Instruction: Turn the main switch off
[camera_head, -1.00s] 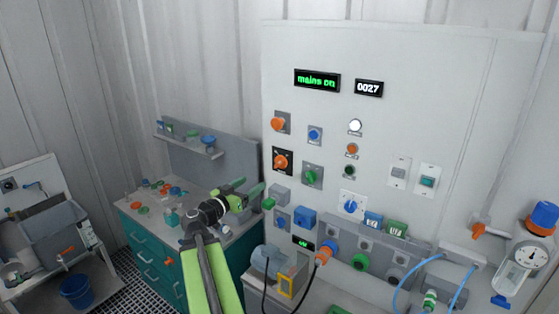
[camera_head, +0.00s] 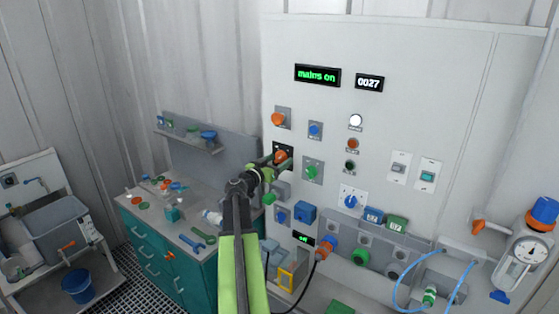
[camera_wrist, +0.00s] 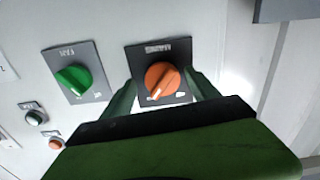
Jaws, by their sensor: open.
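The main switch (camera_head: 282,156) is an orange rotary knob on a black plate, on the left part of the white panel. In the wrist view the orange knob (camera_wrist: 162,79) sits on a dark plate with upside-down lettering that seems to read "MAINS". My gripper (camera_head: 279,160) is at this switch, its green fingers spread. In the wrist view my gripper (camera_wrist: 158,90) has one finger on either side of the knob, apart from it as far as I can tell. The display (camera_head: 317,76) reads "mains on".
A green fan knob (camera_head: 312,170) is just right of the main switch, and another orange knob (camera_head: 279,119) is above it. A teal cabinet (camera_head: 160,250) with loose tools on top stands to the left.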

